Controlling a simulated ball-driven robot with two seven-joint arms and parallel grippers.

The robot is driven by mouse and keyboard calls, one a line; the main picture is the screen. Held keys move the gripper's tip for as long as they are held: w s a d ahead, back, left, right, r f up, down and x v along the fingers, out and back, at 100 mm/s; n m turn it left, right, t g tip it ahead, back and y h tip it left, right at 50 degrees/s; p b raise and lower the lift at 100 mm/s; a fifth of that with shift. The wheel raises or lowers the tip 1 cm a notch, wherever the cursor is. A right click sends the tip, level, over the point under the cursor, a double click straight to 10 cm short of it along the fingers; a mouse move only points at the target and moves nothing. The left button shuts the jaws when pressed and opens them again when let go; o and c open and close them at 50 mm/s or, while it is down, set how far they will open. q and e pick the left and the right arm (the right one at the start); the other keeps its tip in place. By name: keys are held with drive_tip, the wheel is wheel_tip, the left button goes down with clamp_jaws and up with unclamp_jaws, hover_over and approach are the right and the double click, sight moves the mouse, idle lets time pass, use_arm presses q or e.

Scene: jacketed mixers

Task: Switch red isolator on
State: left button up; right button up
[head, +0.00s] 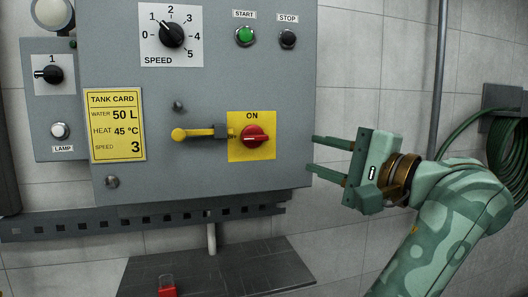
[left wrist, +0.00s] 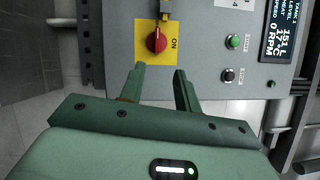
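The red isolator (head: 254,136) is a round red knob on a yellow plate (head: 264,154) on the grey panel, with "ON" printed above it. Its grip lies roughly horizontal, away from "ON". A yellow bar (head: 193,133) with a grey block (head: 221,130) reaches the plate's left edge and partly covers lettering there. My left gripper (head: 315,154) is open and empty, to the right of the plate and apart from it, fingers pointing left. The left wrist view shows the red isolator (left wrist: 157,42) beyond the two spread fingers (left wrist: 161,72). My right gripper is not in view.
A speed dial (head: 172,35), a green start button (head: 245,36) and a black stop button (head: 288,38) sit above. A yellow tank card (head: 115,125) is at left. A small red object (head: 167,287) is on the dark surface (head: 225,268) below. A coiled hose (head: 512,150) hangs at right.

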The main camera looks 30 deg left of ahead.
use_arm(q)
drive_tip(key=n+h, duration=0.1)
drive_tip(key=b, duration=0.1)
approach(258, 139)
drive_tip(key=shift+t, duration=0.3)
drive_tip(key=x, duration=0.8)
drive_tip(key=shift+a, duration=0.4)
clamp_jaws()
